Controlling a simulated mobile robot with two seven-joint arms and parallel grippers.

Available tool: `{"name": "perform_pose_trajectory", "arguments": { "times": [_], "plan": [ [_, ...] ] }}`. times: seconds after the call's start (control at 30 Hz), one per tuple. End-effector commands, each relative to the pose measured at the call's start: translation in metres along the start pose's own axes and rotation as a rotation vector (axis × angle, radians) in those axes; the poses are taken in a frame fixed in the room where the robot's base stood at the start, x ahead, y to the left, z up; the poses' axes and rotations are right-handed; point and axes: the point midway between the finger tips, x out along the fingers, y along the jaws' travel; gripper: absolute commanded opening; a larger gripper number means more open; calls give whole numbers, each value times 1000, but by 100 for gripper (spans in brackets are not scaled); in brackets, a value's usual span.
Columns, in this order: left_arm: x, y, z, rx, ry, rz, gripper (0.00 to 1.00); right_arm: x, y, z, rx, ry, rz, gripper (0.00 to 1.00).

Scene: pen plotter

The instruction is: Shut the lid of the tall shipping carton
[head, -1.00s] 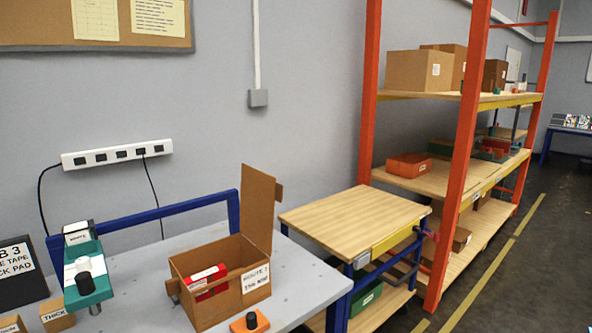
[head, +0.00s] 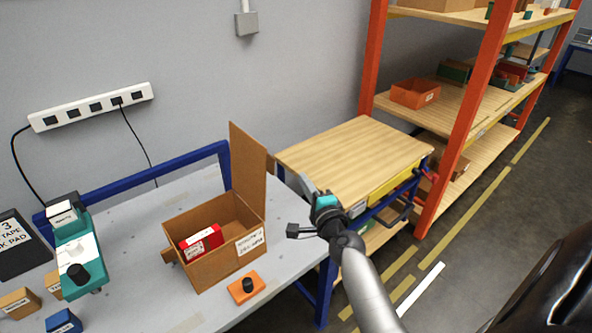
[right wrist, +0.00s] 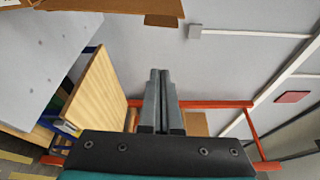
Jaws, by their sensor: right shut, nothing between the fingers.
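The tall shipping carton (head: 218,262) stands on the grey table with its lid (head: 248,165) standing upright at its right-hand side, so its top is open. A red box (head: 201,241) lies inside it. Brown cardboard, likely part of the carton, shows at the top left of the right wrist view (right wrist: 60,4). My right gripper (head: 305,184) is to the right of the lid, apart from it, over the gap by the wooden-topped bench. In the right wrist view its two fingers (right wrist: 160,75) are together with nothing between them. My left gripper is not in view.
An orange block with a black knob (head: 246,287) sits in front of the carton. A teal device (head: 78,255) and small boxes stand at the left. The wooden-topped bench (head: 350,160) and orange shelving are at the right. A blue rail runs behind the table.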

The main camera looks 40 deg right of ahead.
Motion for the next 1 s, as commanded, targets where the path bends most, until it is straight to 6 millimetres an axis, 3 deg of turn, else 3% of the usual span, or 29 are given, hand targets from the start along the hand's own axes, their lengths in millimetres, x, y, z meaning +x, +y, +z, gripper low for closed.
{"name": "perform_pose_trajectory", "arguments": {
  "times": [0.6, 0.8, 1.0],
  "plan": [
    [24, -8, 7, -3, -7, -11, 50, 94, 2, 0, -4, 0, 0, 0],
    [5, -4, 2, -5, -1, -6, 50, 81, -2, 29, -2, -2, 1, 0],
    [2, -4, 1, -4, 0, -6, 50, 78, 0, 38, -4, 0, 1, 0]
  ]
}}
